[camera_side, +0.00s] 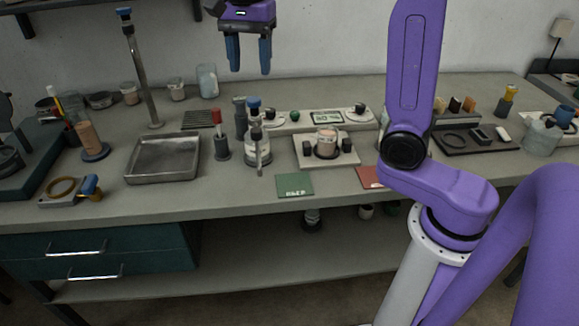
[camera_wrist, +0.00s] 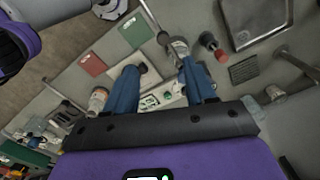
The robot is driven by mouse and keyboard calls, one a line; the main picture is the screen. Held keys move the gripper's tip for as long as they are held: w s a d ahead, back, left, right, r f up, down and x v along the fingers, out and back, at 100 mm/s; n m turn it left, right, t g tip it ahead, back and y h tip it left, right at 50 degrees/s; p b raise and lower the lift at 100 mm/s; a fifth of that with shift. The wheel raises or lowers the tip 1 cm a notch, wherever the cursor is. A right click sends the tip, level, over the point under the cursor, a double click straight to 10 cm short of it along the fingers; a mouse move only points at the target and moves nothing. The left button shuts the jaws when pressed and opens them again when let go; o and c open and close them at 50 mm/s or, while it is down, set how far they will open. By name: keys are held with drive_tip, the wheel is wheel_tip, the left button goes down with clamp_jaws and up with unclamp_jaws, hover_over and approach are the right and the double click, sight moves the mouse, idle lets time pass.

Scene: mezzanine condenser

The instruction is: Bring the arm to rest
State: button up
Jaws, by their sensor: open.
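My gripper (camera_side: 250,69) hangs in the upper middle of the side view, high above the back of the grey workbench (camera_side: 225,192). Its two blue fingers point down and stand apart, with nothing between them. In the wrist view my gripper (camera_wrist: 158,66) also shows spread fingers, with bench items far below them. Parts of the stand and panel beneath are hidden by the fingers there.
Below stand a bottle with a blue top (camera_side: 254,125), a white panel with a display (camera_side: 326,117) and a jar on a plate (camera_side: 327,142). A metal tray (camera_side: 163,160) and tall post (camera_side: 140,75) are left. A green card (camera_side: 294,186) lies in front.

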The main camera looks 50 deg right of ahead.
drive_tip(key=s+f+n, duration=0.5)
drive_tip(key=s+n, duration=0.3)
drive_tip(key=s, duration=0.1)
drive_tip(key=s+d+f+n, duration=0.1)
drive_tip(key=s+f+n, duration=0.3)
drive_tip(key=s+n, duration=0.5)
drive_tip(key=s+f+n, duration=0.5)
drive_tip(key=s+n, duration=0.4)
drive_tip(key=shift+d+f, duration=0.3)
drive_tip(key=shift+f, duration=0.05)
drive_tip(key=shift+s, duration=0.1)
